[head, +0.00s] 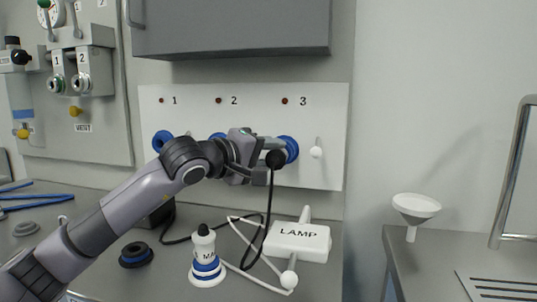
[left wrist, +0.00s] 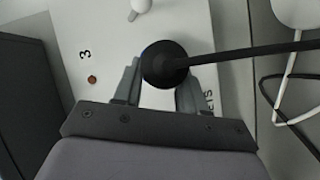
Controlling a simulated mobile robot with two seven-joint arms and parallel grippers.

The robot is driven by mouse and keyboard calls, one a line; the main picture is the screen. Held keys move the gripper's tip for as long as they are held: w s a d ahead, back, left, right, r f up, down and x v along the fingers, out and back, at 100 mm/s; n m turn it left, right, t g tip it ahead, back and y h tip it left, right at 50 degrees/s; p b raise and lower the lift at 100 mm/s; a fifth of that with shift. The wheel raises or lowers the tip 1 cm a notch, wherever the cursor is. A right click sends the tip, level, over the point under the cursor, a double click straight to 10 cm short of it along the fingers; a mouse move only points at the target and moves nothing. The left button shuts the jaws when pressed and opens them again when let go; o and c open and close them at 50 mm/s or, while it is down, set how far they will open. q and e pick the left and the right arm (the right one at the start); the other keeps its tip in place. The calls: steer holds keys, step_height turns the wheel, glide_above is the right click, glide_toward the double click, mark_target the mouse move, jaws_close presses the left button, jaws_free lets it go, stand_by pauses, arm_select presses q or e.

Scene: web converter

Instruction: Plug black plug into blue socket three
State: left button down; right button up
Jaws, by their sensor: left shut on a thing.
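My left gripper (head: 262,160) is at the white wall panel (head: 245,110), in front of blue socket three (head: 290,150). It is shut on the black plug (head: 275,159), whose black cable hangs down towards the table. In the left wrist view the black plug (left wrist: 165,64) sits between the two fingers and hides most of the socket behind it; only a sliver of blue shows. I cannot tell how far the plug is in the socket. Blue socket one (head: 162,140) is to the left, and socket two is mostly hidden by my arm. My right gripper is not in view.
A white LAMP box (head: 297,241) and a white-and-blue labelled bottle-shaped thing (head: 206,257) stand on the table below. A white lever (head: 316,151) is just right of socket three. A grey cabinet (head: 230,28) hangs above. A white funnel (head: 415,207) is at the right.

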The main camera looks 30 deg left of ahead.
arm_select(q)
steer(key=shift+w+a+r, duration=0.1)
steer(key=shift+w+a, duration=0.1)
steer(key=shift+w, duration=0.3)
stand_by(0.4)
steer(key=c, duration=0.5)
jaws_free()
steer(key=shift+c, duration=0.2)
steer(key=b+v, duration=0.1)
steer(key=v, duration=0.6)
